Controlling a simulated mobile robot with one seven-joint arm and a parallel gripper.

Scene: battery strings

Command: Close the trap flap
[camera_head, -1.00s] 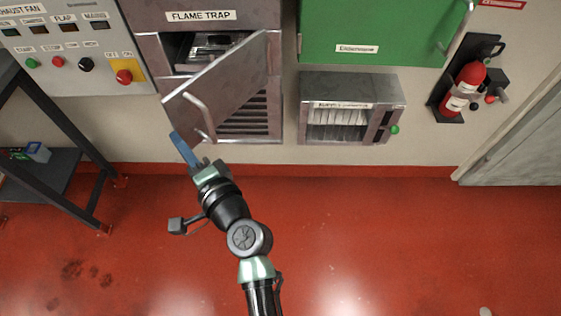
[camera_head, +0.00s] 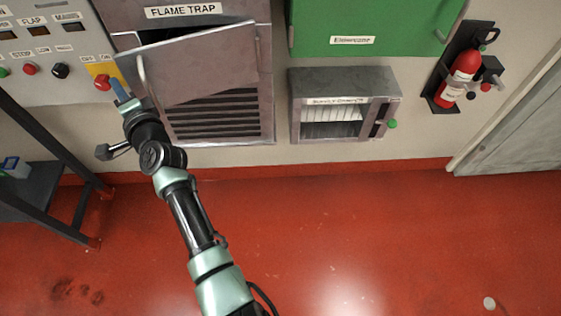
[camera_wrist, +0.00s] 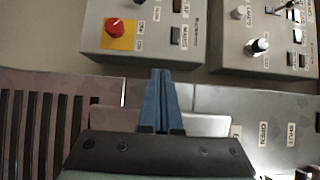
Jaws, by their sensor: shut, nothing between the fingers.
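The trap flap (camera_head: 200,68) is a grey metal panel on the front of the flame trap (camera_head: 262,120), hinged at its right side. It stands slightly ajar, with a dark gap along its top left. Its bar handle (camera_head: 146,78) is near the flap's left edge. My gripper (camera_head: 120,90) has blue fingers and is at the left edge of the flap, just left of the handle; whether it touches is not clear. In the wrist view my gripper (camera_wrist: 160,100) shows its fingers together and empty.
A control panel with a red button (camera_head: 103,82) on a yellow plate is close beside my gripper. A dark rack (camera_head: 40,130) stands at the left. A grey unit (camera_head: 345,80) and a fire extinguisher (camera_head: 459,78) are to the right.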

